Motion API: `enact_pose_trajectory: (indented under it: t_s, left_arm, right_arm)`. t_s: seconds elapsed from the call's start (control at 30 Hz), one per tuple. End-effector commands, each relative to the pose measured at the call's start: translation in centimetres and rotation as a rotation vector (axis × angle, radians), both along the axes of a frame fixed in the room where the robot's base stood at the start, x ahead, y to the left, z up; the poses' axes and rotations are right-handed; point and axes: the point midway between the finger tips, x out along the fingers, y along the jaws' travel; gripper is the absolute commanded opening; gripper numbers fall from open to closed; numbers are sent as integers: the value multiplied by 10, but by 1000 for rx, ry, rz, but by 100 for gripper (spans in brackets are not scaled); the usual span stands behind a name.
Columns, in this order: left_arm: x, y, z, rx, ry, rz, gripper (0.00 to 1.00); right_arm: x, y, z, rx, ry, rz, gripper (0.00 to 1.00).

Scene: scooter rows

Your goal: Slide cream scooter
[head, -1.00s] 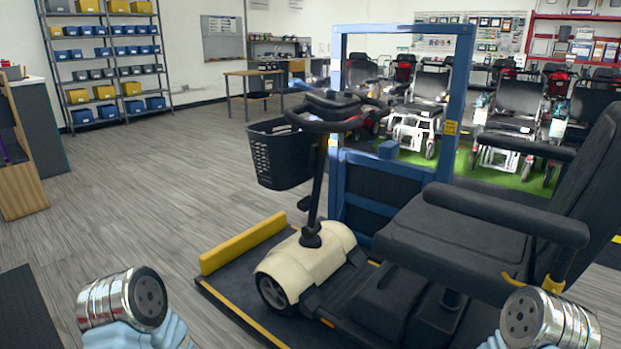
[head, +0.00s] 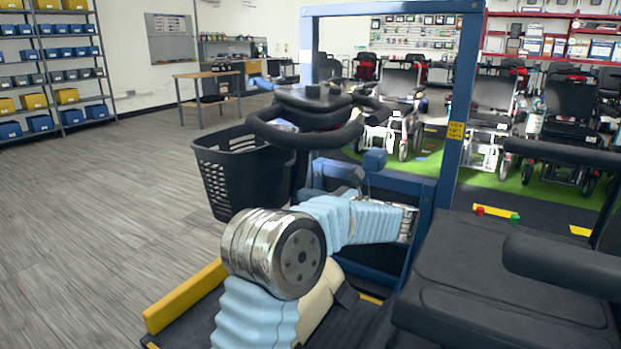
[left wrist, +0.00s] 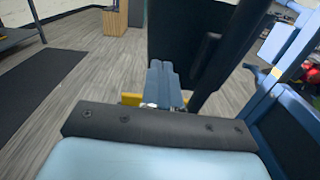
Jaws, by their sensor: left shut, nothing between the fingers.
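The cream scooter stands on a dark platform, with its cream front cover (head: 318,305) partly hidden behind my left arm. Its black handlebar (head: 305,135), black basket (head: 235,172) and black seat (head: 510,275) show in the head view. My left arm reaches across in front of the steering column toward the blue frame. In the head view its gripper is mostly hidden. In the left wrist view the left gripper (left wrist: 162,70) is shut and empty, close to the dark steering column (left wrist: 207,62); I cannot tell whether they touch. My right gripper is out of view.
A blue upright frame (head: 462,120) stands beside the scooter. A yellow bar (head: 185,297) edges the platform at left. The grey floor (head: 90,220) at left is clear.

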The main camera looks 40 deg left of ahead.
Motion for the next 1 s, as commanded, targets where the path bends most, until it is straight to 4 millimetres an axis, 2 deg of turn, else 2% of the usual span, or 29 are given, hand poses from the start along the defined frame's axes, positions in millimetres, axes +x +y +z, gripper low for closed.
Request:
enact_pose_trajectory:
  t_s: [0.17, 0.27, 0.5, 0.7, 0.83, 1.0]
  left_arm:
    - [-7, 12, 5, -5, -38, 28, 0]
    - [-9, 28, 4, -5, -34, 28, 0]
    - [-14, 80, 5, -4, -32, 26, 0]
    - [-18, 116, 4, -3, -32, 24, 0]
    - [-19, 131, 4, -4, -31, 23, 0]
    - [-20, 139, 3, -5, -31, 22, 0]
  right_arm:
    - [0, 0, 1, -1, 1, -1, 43]
    - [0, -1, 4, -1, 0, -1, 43]
    - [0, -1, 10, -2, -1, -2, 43]
    - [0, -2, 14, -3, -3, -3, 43]
    - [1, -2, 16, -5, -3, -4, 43]
    - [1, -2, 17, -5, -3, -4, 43]
